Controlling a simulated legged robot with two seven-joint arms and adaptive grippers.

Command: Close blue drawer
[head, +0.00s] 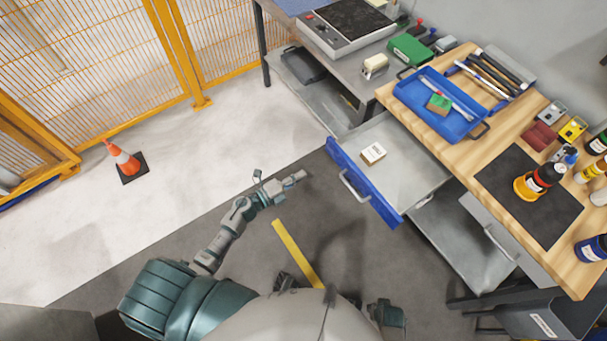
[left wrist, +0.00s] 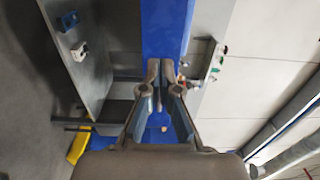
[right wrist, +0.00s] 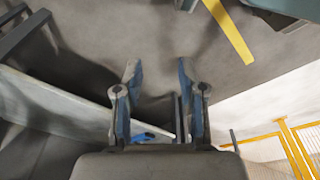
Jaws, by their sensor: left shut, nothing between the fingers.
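The blue drawer (head: 362,182) is pulled out from under the wooden workbench; its blue front stands well clear of the bench and bears a pale handle (head: 355,187). A small white and tan box (head: 373,153) lies inside on the grey drawer bottom. My left gripper (head: 302,177) is shut and empty, apart from the drawer front on its left side. In the left wrist view a blue panel (left wrist: 165,28), apparently the drawer front, lies ahead of the shut fingertips (left wrist: 160,68). My right gripper (right wrist: 159,72) is open and empty over grey floor; it is hidden in the head view.
The wooden benchtop (head: 520,125) holds a blue tray (head: 410,93), bottles and a black mat (head: 500,180). A grey drawer (head: 490,226) sits to the right. A grey side table (head: 350,70) stands behind. An orange cone (head: 124,158) and yellow fence are left; floor between is clear.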

